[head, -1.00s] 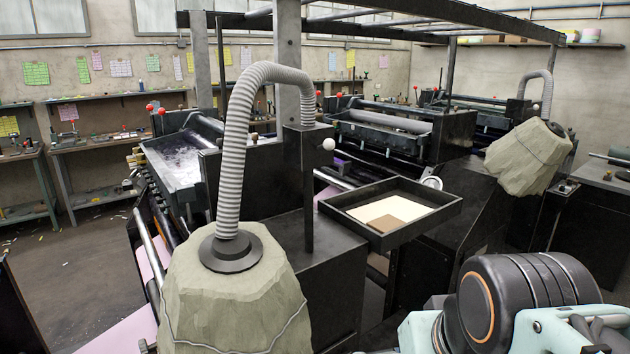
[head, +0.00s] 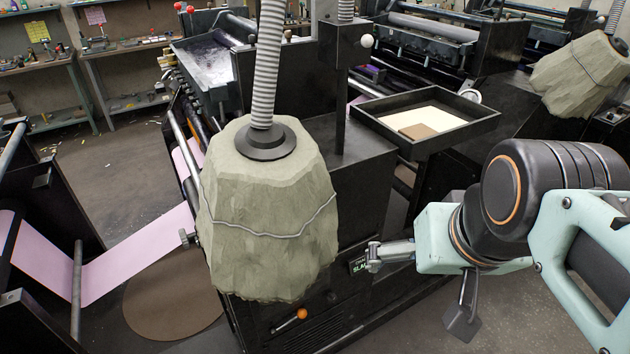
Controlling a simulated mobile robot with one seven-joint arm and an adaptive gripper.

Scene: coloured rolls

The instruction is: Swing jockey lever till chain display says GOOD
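A lever with an orange knob (head: 302,313) sticks out of the low black front panel of the machine. To its upper right on the same panel is a small display (head: 357,266) with green letters. They look like "SLA", and the rest is hidden behind a grey finger. My gripper (head: 417,290) is at the right of the head view, on a mint and black arm. Its two fingers are spread wide, one pointing left across the display, one pointing down. It appears empty, and is to the right of the knob, apart from it.
A large grey-green rock-like hood (head: 265,215) on a ribbed hose hangs just above the lever. A black tray (head: 425,118) juts out above the panel. Pink web (head: 140,255) and a round brown mat (head: 172,305) lie at left. Floor at lower right is clear.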

